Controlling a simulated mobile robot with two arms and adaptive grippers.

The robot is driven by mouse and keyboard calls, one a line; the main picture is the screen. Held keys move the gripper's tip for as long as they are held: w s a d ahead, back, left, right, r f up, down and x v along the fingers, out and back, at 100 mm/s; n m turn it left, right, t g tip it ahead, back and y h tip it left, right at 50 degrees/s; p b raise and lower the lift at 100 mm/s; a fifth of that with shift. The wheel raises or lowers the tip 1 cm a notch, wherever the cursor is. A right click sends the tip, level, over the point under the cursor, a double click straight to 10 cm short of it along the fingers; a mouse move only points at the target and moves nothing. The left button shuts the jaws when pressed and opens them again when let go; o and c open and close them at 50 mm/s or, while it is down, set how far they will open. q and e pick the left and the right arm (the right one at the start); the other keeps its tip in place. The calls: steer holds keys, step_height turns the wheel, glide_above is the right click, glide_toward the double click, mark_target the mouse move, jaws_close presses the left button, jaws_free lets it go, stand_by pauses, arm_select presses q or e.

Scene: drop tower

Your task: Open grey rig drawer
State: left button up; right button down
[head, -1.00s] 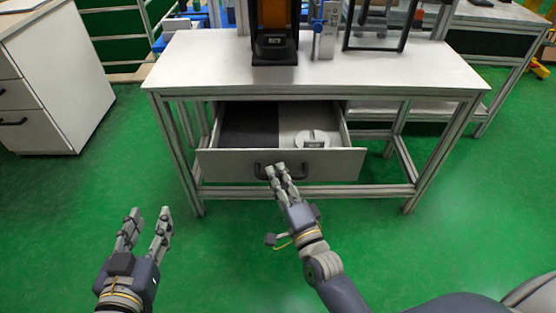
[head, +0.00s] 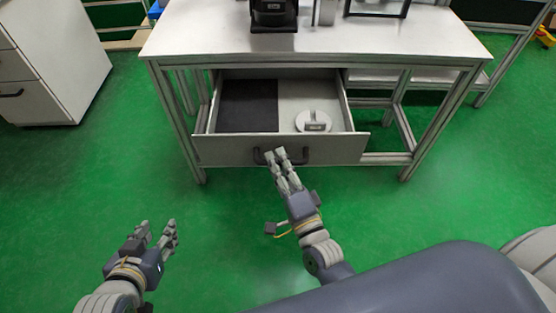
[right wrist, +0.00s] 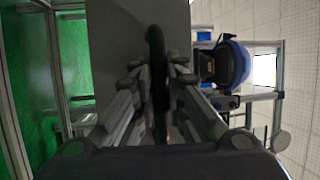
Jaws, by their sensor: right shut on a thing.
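The grey rig drawer (head: 225,151) hangs under the white-topped table and is pulled well out. Its dark bar handle (head: 304,157) is on the front panel. Inside the drawer are a dark mat on the left and a round white object with a grey block (head: 314,121) on the right. My left gripper (head: 158,229) is empty, its fingers apart, low over the floor at the left.
The table (head: 400,38) carries a black stand (head: 273,14) and a dark frame at its back edge. Metal table legs stand on both sides of the drawer. A white cabinet (head: 60,60) is at the left. The green floor in front is clear.

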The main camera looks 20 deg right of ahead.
steer(key=c, duration=1.9)
jaws_free()
steer(key=v, duration=1.2)
steer(key=shift+f, duration=0.1)
